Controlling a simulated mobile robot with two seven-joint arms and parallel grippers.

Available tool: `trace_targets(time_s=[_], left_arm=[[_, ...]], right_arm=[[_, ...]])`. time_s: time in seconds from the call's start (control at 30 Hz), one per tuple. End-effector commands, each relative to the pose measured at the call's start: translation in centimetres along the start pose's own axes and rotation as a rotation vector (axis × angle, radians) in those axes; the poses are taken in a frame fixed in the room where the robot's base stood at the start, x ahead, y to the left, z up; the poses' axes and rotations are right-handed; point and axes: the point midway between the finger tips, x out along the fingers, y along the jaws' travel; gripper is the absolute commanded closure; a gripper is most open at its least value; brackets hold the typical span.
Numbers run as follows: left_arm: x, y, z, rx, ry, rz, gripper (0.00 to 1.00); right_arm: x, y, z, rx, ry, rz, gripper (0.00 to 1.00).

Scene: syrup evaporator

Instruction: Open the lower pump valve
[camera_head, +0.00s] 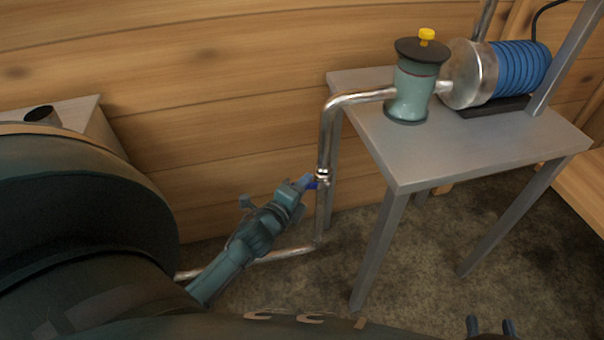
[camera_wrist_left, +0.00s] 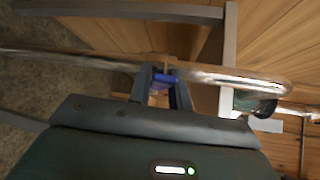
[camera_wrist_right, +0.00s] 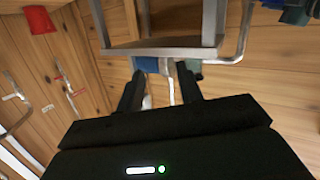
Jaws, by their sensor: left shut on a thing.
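The lower pump valve is on the vertical metal pipe (camera_head: 325,145) beside the pump table, with a small blue handle (camera_head: 312,184). My left gripper (camera_head: 304,183) reaches it from the lower left and is shut on the blue handle. In the left wrist view the blue handle (camera_wrist_left: 163,77) sits between the two fingers, just beside the pipe (camera_wrist_left: 225,82). The fingers partly hide the handle, so its exact angle is hard to tell. My right gripper (camera_head: 492,328) shows only its fingertips at the bottom edge; in the right wrist view its fingers (camera_wrist_right: 161,88) are apart and empty.
A grey metal table (camera_head: 460,150) carries a green filter housing (camera_head: 411,90) with a yellow knob (camera_head: 426,36) and a blue pump motor (camera_head: 520,68). Table legs stand right of the valve, the wooden wall behind it. A large dark green body (camera_head: 80,215) fills the left.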

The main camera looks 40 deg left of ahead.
Motion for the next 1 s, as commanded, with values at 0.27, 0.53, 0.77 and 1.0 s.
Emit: trace_targets(time_s=[0.27,0.53,0.77,1.0], left_arm=[[0.0,-2.0,0.2,0.113,-0.002,0.109,1.00],[0.2,-2.7,0.1,0.207,-0.003,0.201,1.00],[0.4,-2.7,-0.1,0.251,-0.003,0.244,1.00],[0.5,-2.6,-0.1,0.263,-0.004,0.255,1.00]], right_arm=[[-2.5,1.0,-2.9,0.124,-0.157,0.009,0.64],[-4.6,2.7,-6.7,0.224,-0.111,0.065,0.64],[-4.4,2.7,-7.0,0.256,-0.130,0.064,0.64],[-4.1,2.5,-6.6,0.261,-0.144,0.058,0.64]])
